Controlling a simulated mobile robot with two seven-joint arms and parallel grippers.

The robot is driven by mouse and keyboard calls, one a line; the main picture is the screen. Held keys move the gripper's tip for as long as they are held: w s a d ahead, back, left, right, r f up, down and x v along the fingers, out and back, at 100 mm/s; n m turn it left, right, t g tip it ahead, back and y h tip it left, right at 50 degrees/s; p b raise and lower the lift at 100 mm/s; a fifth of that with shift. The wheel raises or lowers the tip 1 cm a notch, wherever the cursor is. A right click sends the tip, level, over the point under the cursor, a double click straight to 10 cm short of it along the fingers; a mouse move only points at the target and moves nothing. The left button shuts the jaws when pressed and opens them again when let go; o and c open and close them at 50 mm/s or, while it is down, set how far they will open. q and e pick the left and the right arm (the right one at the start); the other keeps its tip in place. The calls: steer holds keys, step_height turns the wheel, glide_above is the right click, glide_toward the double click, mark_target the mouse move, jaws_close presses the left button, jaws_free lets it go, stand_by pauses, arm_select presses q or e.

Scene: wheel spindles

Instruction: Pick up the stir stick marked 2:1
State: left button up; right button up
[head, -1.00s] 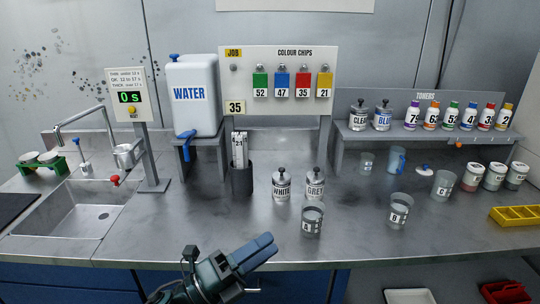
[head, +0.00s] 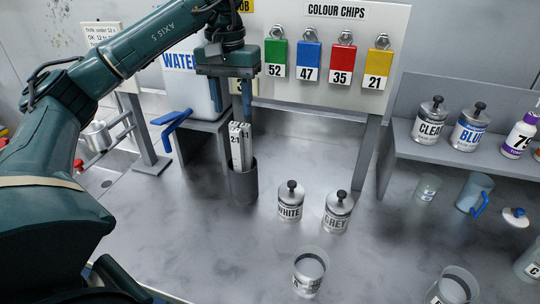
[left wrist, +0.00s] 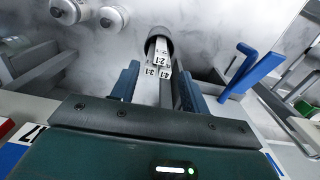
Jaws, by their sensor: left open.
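The stir stick marked 2:1 (head: 236,148) stands upright with other white sticks in a dark round holder (head: 243,186). In the left wrist view, labels 2:1 (left wrist: 162,59), 3:1 (left wrist: 152,72) and 4:1 (left wrist: 165,74) show close together on the sticks. My left gripper (head: 234,112) points down over the holder, open and empty, with its fingertips near the stick tops. In the left wrist view its two blue fingers (left wrist: 158,82) appear on either side of the sticks. My right gripper is not in view.
The water tank (head: 190,90) with a blue tap (head: 172,122) stands close left of the holder. The colour chip board (head: 320,92) is behind. WHITE (head: 290,203) and GREY (head: 337,213) cans stand to the right. A cup (head: 309,272) stands in front.

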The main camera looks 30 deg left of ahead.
arm_select(q)
steer(key=shift+a+f, duration=0.15)
steer(key=shift+a, duration=0.15)
steer(key=b, duration=0.2)
glide_above(237, 150)
steer(key=a, duration=0.1)
step_height(237, 150, down, 6)
steer(key=shift+s+f, duration=0.15)
steer(key=shift+f, duration=0.1)
steer(key=shift+w+d+f+p, duration=0.15)
steer(key=shift+f+p, duration=0.1)
steer(key=shift+f, duration=0.7)
steer(key=shift+w+f+p, duration=0.15)
steer(key=shift+f+p, duration=0.05)
steer(key=shift+f, duration=0.8)
steer(key=shift+w+d+f+p, duration=0.15)
steer(key=shift+f+p, duration=0.1)
steer(key=shift+f, duration=0.7)
steer(key=shift+c, duration=0.4)
jaws_close()
